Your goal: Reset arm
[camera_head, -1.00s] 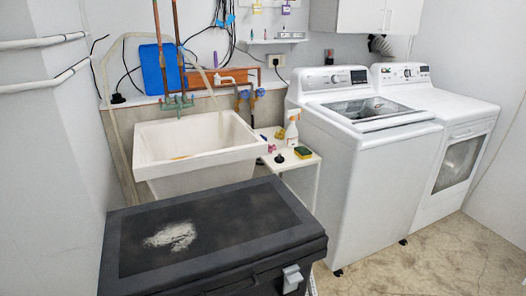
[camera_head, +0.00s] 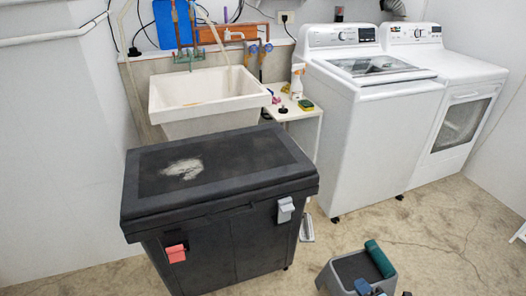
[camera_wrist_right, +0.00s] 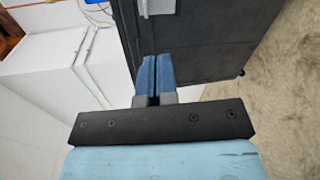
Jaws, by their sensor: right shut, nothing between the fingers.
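My right gripper (camera_head: 366,288) shows at the bottom edge of the head view, low in front of the grey bin. In the right wrist view its two blue fingers (camera_wrist_right: 154,78) are pressed together with nothing between them. Beyond the fingertips stands the dark chest (camera_wrist_right: 200,35), close by. My left gripper is not in the head view.
A black chest (camera_head: 225,222) with latches stands left of centre. A grey bin (camera_head: 333,278) with a teal roll (camera_head: 380,258) is on the floor. Behind are a sink (camera_head: 205,95), a washer (camera_head: 365,135) and a dryer (camera_head: 458,120). Floor (camera_head: 440,230) is free at right.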

